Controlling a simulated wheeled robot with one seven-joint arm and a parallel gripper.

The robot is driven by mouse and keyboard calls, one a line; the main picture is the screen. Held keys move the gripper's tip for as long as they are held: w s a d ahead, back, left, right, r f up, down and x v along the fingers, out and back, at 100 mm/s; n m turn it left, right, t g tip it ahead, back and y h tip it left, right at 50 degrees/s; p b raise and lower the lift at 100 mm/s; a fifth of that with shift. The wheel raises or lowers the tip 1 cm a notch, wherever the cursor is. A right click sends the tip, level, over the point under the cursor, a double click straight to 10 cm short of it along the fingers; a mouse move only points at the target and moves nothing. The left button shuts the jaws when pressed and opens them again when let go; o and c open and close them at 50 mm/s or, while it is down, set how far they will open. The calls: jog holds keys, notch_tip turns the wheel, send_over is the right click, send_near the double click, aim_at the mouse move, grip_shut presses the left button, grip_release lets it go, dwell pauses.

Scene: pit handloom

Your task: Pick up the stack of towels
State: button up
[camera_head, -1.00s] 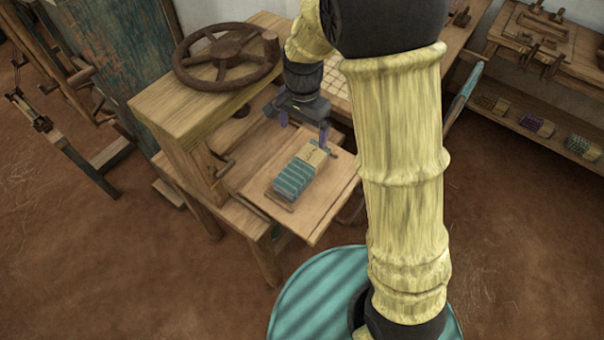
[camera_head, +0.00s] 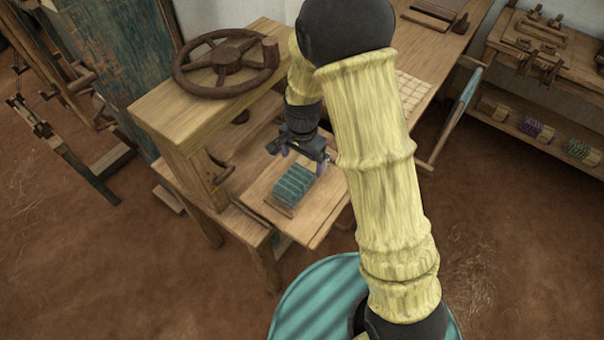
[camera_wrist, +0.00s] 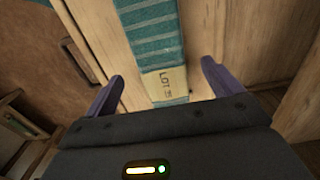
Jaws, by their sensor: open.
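The stack of towels (camera_head: 294,186) is teal with pale stripes and lies on a light wooden board of the bench. It also shows in the wrist view (camera_wrist: 150,38), with a tan paper band (camera_wrist: 166,83) marked "LOT" and a number not clear to me. My gripper (camera_head: 300,158) is above the far end of the stack, pointing down. In the wrist view my gripper's (camera_wrist: 160,85) two purple fingers stand apart, one on each side of the banded end, touching nothing that I can see. In the head view my gripper hides the stack's far end.
A wooden press frame with a brown handwheel (camera_head: 226,62) stands left of the stack. The board (camera_head: 320,222) is bare in front and to the right. A shelf (camera_head: 520,128) at the right holds several bundles. A gridded panel (camera_head: 412,92) lies behind my arm.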

aim_at(302, 170)
jog(key=shift+f, duration=1.1)
notch_tip(302, 170, down, 5)
jog(key=shift+f, duration=0.1)
jog(key=c, duration=1.1)
jog(key=shift+c, duration=0.2)
notch_tip(302, 170, up, 10)
jog(key=shift+r, duration=0.1)
